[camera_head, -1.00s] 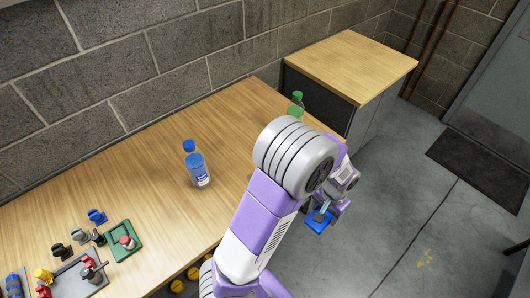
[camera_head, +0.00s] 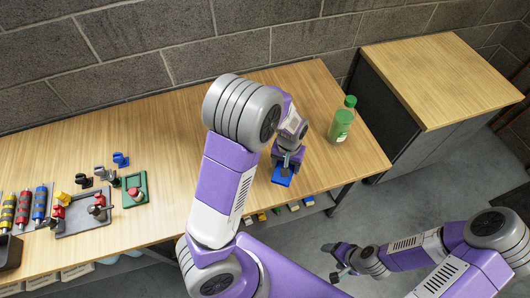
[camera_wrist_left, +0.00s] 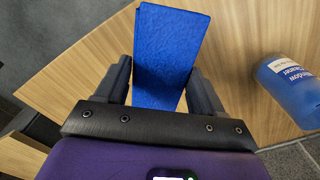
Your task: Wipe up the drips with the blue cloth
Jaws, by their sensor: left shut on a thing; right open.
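The blue cloth (camera_head: 282,177) is a small flat piece, held above or at the table (camera_head: 215,130) near its front edge. My left gripper (camera_head: 286,164) is shut on it. In the left wrist view the cloth (camera_wrist_left: 170,55) stands out between the two fingers of the left gripper (camera_wrist_left: 163,88). I cannot tell whether the cloth touches the tabletop. My right gripper (camera_head: 334,262) is open and empty, low over the floor in front of the table. I see no drips; my left arm covers part of the tabletop.
A green bottle (camera_head: 341,122) stands right of the cloth. A blue window cleaner bottle (camera_wrist_left: 288,88) shows in the left wrist view, hidden in the head view. Trays, including a green one (camera_head: 134,190), and tools lie at left. A wooden-topped cabinet (camera_head: 440,75) stands at right.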

